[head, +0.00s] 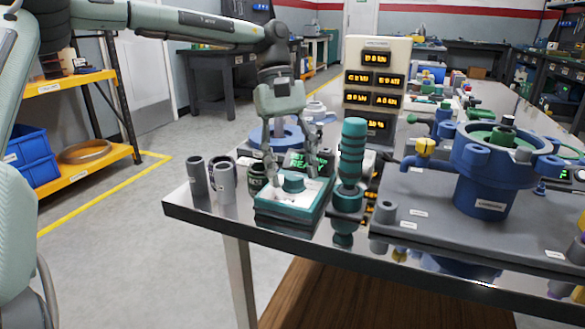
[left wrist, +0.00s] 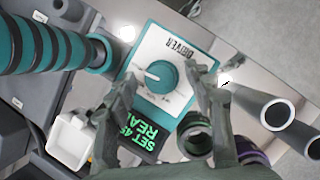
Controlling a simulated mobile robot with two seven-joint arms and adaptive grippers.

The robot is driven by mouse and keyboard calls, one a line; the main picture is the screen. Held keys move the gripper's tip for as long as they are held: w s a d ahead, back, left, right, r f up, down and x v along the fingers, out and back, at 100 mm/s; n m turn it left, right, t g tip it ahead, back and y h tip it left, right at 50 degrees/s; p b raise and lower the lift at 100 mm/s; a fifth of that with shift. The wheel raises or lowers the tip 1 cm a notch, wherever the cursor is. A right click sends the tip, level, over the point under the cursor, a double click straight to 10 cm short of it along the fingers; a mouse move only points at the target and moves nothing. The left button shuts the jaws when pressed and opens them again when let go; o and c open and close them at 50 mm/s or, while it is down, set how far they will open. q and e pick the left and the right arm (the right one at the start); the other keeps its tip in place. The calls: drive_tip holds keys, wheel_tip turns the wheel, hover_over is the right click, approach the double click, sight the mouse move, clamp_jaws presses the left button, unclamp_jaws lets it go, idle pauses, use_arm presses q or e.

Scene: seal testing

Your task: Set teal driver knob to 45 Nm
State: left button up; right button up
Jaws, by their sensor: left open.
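The teal driver box (head: 288,206) sits near the front left corner of the metal table. Its round teal knob (head: 293,183) stands on the white top face, and it also shows in the left wrist view (left wrist: 162,77) with a white pointer mark. The box's green display (left wrist: 135,132) reads "SET 45" and "REA", with the rest cut off by my gripper. My left gripper (head: 291,172) points down over the box and is open, its fingers on either side of the knob, apart from it in the left wrist view (left wrist: 155,92). My right gripper is not in view.
The teal driver tool (head: 352,155) stands upright right of the box. Grey tubes (head: 223,180) stand left of it. A blue flanged vessel (head: 483,200) stands on a grey plate at right. A display tower (head: 376,85) rises behind.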

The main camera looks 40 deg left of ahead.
use_arm(q)
drive_tip(key=v, duration=1.2)
idle(0.9)
